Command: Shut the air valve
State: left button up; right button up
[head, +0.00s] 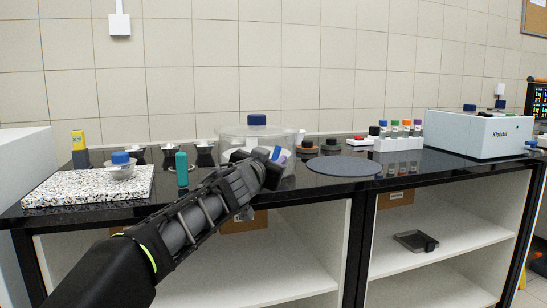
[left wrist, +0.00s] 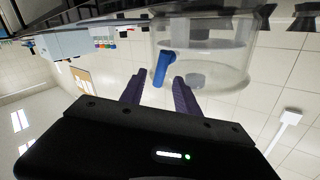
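A clear round glass vessel (head: 232,140) with a dark blue knob (head: 257,120) on its lid stands on the black bench. The air valve shows as a blue handle (head: 276,153) on its near side, partly hidden by my left gripper. In the left wrist view, which is turned over, the blue valve handle (left wrist: 164,68) stands tilted in front of the vessel (left wrist: 205,60). My left gripper (left wrist: 158,84) is open, its two dark purple fingertips apart. The handle lies just beyond and between the tips; I cannot tell whether they touch it. My right gripper is not in view.
A teal bottle (head: 182,168) and a speckled slab (head: 90,186) with a blue-capped bowl stand to the left. A dark round mat (head: 344,166), a white rack of coloured-cap bottles (head: 398,143) and a white machine (head: 478,135) are to the right.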

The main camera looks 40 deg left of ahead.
aim_at(275, 157)
pick_arm(q)
jog(key=shift+x, duration=1.1)
jog(key=shift+c, duration=0.4)
grip_shut()
